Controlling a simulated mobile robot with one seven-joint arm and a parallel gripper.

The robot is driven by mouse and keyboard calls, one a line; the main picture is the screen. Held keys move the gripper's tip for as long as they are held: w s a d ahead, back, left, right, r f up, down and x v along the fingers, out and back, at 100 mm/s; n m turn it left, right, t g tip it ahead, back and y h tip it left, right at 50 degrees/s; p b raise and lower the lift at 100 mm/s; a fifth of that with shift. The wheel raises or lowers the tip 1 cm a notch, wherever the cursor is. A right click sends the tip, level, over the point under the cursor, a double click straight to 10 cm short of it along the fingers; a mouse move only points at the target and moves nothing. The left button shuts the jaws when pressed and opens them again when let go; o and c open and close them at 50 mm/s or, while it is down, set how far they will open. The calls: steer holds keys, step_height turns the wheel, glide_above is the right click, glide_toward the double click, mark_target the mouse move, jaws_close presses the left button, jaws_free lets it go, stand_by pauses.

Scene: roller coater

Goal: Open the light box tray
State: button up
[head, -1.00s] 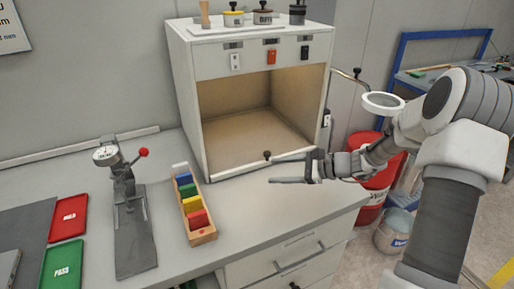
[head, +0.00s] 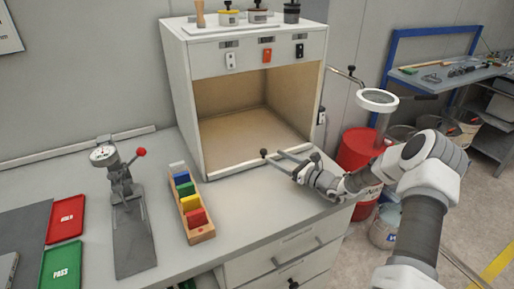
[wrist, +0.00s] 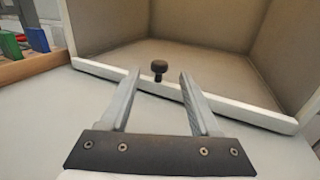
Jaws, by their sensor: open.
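The light box (head: 245,62) is a white cabinet with an open front on the bench. Its tray has a pale front strip (head: 230,170) along the bottom of the opening, with a small dark knob (head: 263,153) standing on it. The knob also shows in the wrist view (wrist: 158,68), just beyond the fingertips and between their lines. My gripper (head: 276,157) is open and empty, low in front of the strip. In the wrist view, its two fingers (wrist: 157,88) point at the strip, on either side of the knob's line. Whether a finger touches the strip cannot be told.
A wooden rack of coloured blocks (head: 198,228) stands left of the box front, with a gauge stand (head: 128,215) further left. Red (head: 67,219) and green (head: 62,264) trays lie at far left. A magnifier lamp (head: 378,97) hangs at right. The bench before the box is clear.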

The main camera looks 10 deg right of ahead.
mark_target(257, 157)
steer(key=x, duration=1)
steer(key=shift+s, duration=0.1)
jaws_close()
stand_by(1.1)
